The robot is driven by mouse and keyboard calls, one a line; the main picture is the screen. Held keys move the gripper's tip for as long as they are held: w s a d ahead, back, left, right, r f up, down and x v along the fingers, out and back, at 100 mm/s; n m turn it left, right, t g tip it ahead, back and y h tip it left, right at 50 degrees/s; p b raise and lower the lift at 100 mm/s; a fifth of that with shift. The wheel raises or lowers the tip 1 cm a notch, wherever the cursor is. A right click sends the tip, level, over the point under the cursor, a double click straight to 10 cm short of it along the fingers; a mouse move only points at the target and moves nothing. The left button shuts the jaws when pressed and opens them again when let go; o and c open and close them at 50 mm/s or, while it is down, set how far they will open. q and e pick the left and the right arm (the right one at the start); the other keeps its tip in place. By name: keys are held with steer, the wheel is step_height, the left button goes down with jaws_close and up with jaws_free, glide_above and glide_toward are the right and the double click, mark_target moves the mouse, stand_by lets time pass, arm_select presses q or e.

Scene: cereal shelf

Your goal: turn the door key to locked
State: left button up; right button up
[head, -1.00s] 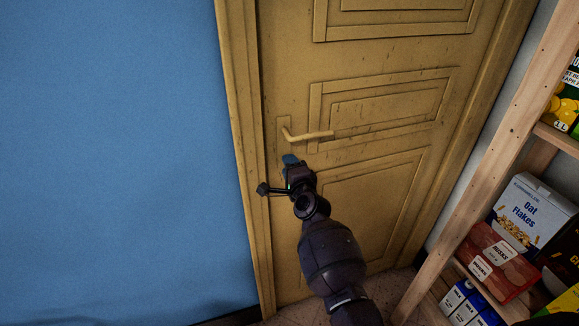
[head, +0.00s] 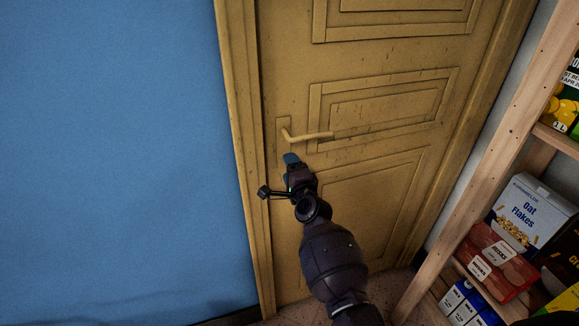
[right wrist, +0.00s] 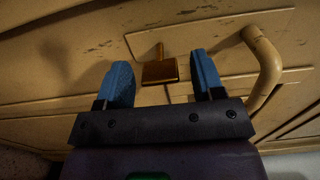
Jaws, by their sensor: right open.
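The yellow door (head: 385,110) is shut in its frame. Its lever handle (head: 310,136) points right and shows on the right in the right wrist view (right wrist: 268,75). A brass-brown key (right wrist: 160,71) with a flat, wide bow sticks out of the plate beside the handle. My right gripper (head: 291,160) is just below the handle and hides the key in the head view. In the right wrist view its blue fingers (right wrist: 162,80) are open, one on each side of the key's bow, with gaps on both sides. My left gripper is not in view.
A wooden shelf (head: 480,165) stands at the right, holding an Oat Flakes box (head: 532,218), a red box (head: 495,262) and other cartons. A plain blue wall (head: 115,150) is left of the door. The space before the door's left part is free apart from my arm.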

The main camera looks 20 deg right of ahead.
arm_select(q)
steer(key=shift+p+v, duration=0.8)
steer(key=shift+p, duration=0.35)
arm_select(e)
steer(key=s, duration=1)
steer(key=shift+d, duration=0.15)
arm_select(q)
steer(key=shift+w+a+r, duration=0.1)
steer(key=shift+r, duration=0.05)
arm_select(e)
steer(key=s+d+f+n+g+b, duration=0.1)
steer(key=s+d+f+n+g, duration=0.1)
steer(key=s+f+n, duration=0.3)
steer(key=s+d+f+n+g+b, duration=0.1)
steer(key=s+f+n, duration=0.4)
steer(key=s, duration=0.7)
steer(key=s+d+f+n+g+b, duration=0.1)
steer(key=s+d+f+n+g, duration=0.2)
steer(key=s+n, duration=0.5)
step_height(320, 180, down, 3)
steer(key=shift+s+d+r+n+h, duration=0.1)
steer(key=shift+s+d+n+h, duration=0.4)
steer(key=shift+s, duration=0.3)
steer(key=c, duration=0.4)
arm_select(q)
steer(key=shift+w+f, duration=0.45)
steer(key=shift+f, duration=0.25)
arm_select(e)
steer(key=shift+o, duration=0.2)
steer(key=shift+s, duration=0.15)
